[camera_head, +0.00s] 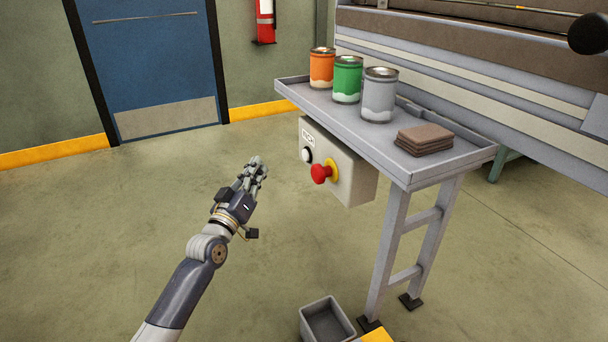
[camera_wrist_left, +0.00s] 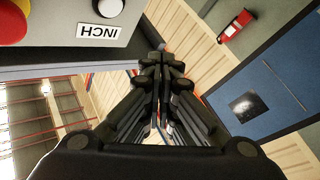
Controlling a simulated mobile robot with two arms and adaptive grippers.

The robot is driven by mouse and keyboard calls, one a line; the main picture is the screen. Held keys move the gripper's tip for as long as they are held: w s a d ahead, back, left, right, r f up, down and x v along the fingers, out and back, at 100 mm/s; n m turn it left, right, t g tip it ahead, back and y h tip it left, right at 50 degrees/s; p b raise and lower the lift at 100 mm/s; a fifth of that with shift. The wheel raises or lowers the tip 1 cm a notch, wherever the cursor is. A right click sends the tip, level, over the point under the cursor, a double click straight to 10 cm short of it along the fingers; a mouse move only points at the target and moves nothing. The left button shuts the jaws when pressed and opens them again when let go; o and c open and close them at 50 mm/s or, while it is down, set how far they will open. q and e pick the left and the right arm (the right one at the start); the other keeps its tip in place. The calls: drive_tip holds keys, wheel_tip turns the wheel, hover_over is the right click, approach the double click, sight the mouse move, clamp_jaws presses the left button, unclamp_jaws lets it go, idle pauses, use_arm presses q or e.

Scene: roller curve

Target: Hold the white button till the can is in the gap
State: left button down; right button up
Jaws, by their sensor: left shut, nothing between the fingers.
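The white button (camera_head: 307,155) is on the front of a grey control box (camera_head: 345,175) under the tray, below a label reading INCH. In the left wrist view the white button (camera_wrist_left: 109,7) shows at the top, partly cut off. Three cans stand on the tray: orange (camera_head: 322,68), green (camera_head: 347,79) and grey (camera_head: 380,95). Which can the task means, and where the gap is, I cannot tell. My left gripper (camera_head: 257,168) is shut and empty, left of the box and apart from the button; it also shows in the left wrist view (camera_wrist_left: 162,65). My right gripper is not in view.
A red stop button (camera_head: 321,173) juts out beside the white one. The tray (camera_head: 450,172) holds a stack of brown pads (camera_head: 424,139). A grey bin (camera_head: 327,322) is on the floor by the tray's leg (camera_head: 392,255). Floor on the left is clear.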

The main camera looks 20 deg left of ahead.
sight(306, 155)
use_arm(q)
drive_tip(key=shift+r, duration=0.7)
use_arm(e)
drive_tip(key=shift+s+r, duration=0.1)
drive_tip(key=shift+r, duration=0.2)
use_arm(q)
drive_tip(key=w+d, duration=0.6)
drive_tip(key=shift+w+b, duration=0.25)
drive_tip(key=shift+b, duration=0.05)
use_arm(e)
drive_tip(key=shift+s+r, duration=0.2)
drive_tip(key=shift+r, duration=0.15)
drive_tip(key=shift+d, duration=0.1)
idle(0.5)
use_arm(q)
drive_tip(key=shift+w+d, duration=0.2)
drive_tip(key=shift+w, duration=0.1)
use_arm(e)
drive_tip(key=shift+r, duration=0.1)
